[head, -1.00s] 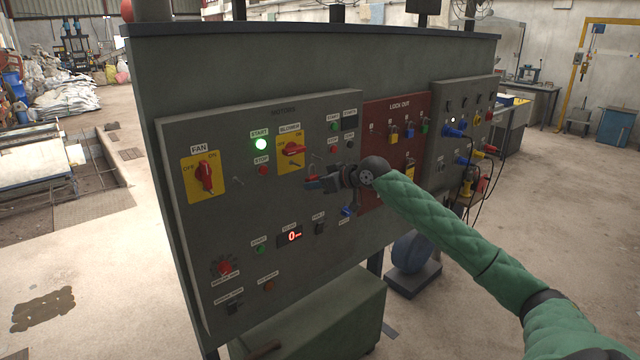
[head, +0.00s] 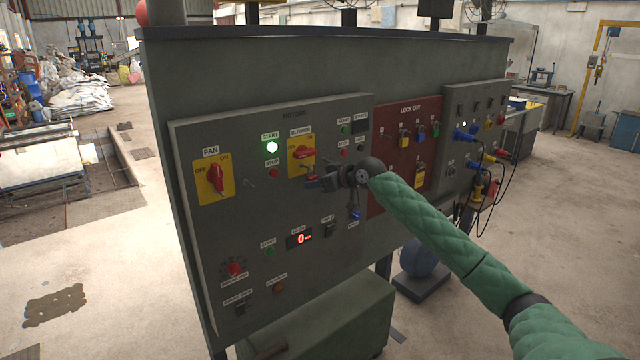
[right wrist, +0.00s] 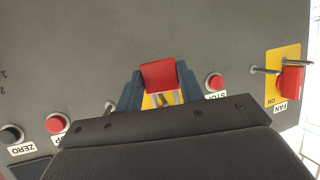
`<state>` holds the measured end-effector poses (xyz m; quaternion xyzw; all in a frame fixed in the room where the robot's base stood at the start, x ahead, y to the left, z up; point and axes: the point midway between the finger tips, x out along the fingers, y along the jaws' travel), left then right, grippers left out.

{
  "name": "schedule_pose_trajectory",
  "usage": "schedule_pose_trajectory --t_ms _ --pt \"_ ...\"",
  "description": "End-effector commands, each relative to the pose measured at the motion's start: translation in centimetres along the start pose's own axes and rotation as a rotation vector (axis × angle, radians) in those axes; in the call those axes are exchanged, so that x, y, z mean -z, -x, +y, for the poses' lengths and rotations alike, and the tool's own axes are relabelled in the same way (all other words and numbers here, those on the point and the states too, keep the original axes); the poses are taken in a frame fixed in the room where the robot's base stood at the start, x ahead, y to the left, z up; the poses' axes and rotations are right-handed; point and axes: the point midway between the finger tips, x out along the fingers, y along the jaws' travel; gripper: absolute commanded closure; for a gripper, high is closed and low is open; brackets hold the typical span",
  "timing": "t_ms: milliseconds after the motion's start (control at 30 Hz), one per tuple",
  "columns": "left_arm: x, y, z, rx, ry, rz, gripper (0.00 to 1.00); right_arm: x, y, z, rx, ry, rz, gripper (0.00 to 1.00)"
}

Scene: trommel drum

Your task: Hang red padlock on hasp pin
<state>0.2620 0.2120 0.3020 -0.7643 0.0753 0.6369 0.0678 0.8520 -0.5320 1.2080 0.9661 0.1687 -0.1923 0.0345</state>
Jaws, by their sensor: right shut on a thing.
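My right gripper (head: 322,180) is in front of the panel, just below the blower switch in the head view. It is shut on the red padlock (right wrist: 158,75), which shows as a small red spot (head: 312,181) at its tips in the head view. In the right wrist view the padlock body sits between the two fingers, and what look like shackle legs show below it. One metal pin (right wrist: 110,106) stands left of the gripper there; another (right wrist: 265,71) is by the fan switch. I see no contact between padlock and either pin. My left gripper is not in view.
The grey panel carries the fan switch (head: 216,179), the blower switch (head: 304,153) and several buttons. A red lock-out board (head: 388,185) with several padlocks hangs to the right. Beyond it is a grey box (head: 468,105) with plugs and hanging cables.

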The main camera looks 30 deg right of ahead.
Motion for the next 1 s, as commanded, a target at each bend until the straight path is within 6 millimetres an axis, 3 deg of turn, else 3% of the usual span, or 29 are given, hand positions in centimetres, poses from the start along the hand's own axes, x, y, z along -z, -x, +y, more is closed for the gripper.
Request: schedule_pose_trajectory --t_ms 533,1000 --pt "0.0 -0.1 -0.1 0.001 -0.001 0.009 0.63 0.4 -2.3 0.7 -0.001 -0.001 0.001 0.88" --pt "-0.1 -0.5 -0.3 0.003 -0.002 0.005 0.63 0.3 -2.8 0.8 -0.001 0.000 0.001 0.88"
